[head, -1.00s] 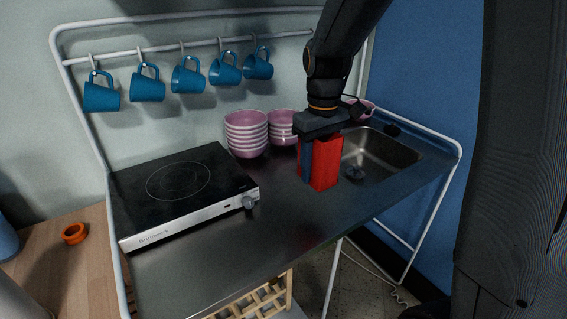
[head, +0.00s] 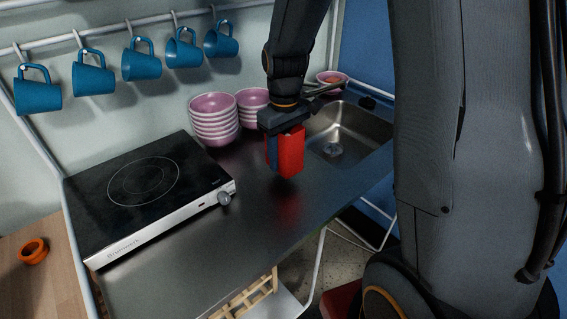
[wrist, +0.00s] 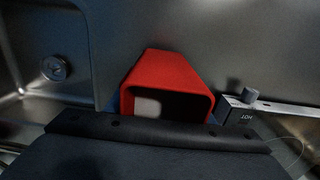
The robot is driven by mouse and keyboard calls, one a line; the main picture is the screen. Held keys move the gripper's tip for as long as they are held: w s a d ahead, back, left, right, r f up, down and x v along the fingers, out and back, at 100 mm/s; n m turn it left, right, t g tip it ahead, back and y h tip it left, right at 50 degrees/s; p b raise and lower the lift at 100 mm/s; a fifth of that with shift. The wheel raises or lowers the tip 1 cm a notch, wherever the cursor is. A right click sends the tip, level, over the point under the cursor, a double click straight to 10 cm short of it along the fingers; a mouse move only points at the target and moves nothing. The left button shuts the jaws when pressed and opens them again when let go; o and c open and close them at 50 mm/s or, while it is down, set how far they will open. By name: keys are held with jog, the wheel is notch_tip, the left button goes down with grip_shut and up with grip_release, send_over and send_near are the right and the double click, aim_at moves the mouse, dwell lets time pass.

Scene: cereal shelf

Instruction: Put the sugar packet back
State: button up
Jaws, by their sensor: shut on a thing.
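The sugar packet is a red, box-shaped packet (head: 290,153). In the head view it hangs upright below my gripper (head: 280,130), over the metal counter just left of the sink. My gripper points down and is shut on the packet, with a dark finger along its left side. In the wrist view the red packet (wrist: 168,78) stands out beyond the dark gripper body, its near end looking hollow with something pale inside. A reddish reflection shows on the counter below it; the exact gap to the counter is hard to judge.
A cooktop (head: 140,182) with a knob (head: 224,198) lies to the left. Stacked pink bowls (head: 214,128) stand behind, and the sink (head: 350,135) is right. Several blue mugs (head: 141,66) hang from a rail. The front middle of the counter (head: 220,245) is clear.

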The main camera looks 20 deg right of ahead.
jog(key=shift+f+p, duration=0.35)
jog(key=shift+f, duration=1.45)
jog(key=shift+f, duration=0.1)
jog(key=o, duration=1.3)
